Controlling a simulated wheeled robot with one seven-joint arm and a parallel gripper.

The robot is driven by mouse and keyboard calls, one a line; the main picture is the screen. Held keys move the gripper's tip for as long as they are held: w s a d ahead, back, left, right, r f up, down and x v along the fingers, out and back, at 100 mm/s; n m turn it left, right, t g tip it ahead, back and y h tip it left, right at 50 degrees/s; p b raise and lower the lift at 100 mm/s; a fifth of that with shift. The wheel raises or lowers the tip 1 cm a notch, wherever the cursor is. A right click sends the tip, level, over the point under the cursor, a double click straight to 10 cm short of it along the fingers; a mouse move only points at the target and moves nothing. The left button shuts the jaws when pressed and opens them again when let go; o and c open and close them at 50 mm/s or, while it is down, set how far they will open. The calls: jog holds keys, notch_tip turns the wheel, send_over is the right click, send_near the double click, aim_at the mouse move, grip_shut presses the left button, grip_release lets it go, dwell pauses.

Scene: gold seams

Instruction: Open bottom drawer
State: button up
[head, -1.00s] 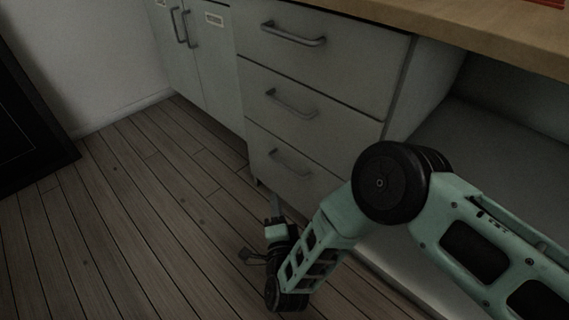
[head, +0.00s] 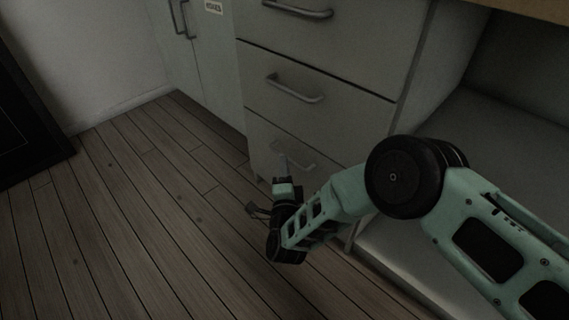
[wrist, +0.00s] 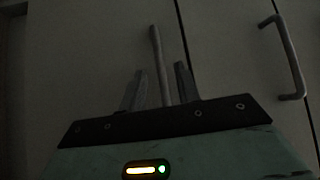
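The bottom drawer (head: 262,140) is the lowest grey front of the drawer stack and looks closed. Its bar handle (head: 302,164) is partly hidden by my gripper in the head view. My gripper (head: 281,160) is low at the drawer front, by the handle. In the wrist view, my gripper (wrist: 161,85) has its two fingers apart, with the bottom handle (wrist: 156,45) running between them. Small gaps seem to show beside the handle; whether a finger touches it is unclear in the dim light.
Above is the middle drawer (head: 350,105) with its own handle (head: 295,88), which also shows in the wrist view (wrist: 288,60). Cupboard doors (head: 213,70) stand to the left. An open recess (head: 480,170) lies to the right. The wooden floor (head: 130,220) is clear.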

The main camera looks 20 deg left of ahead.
jog(key=shift+b+x, duration=0.7)
jog(key=shift+x, duration=1.45)
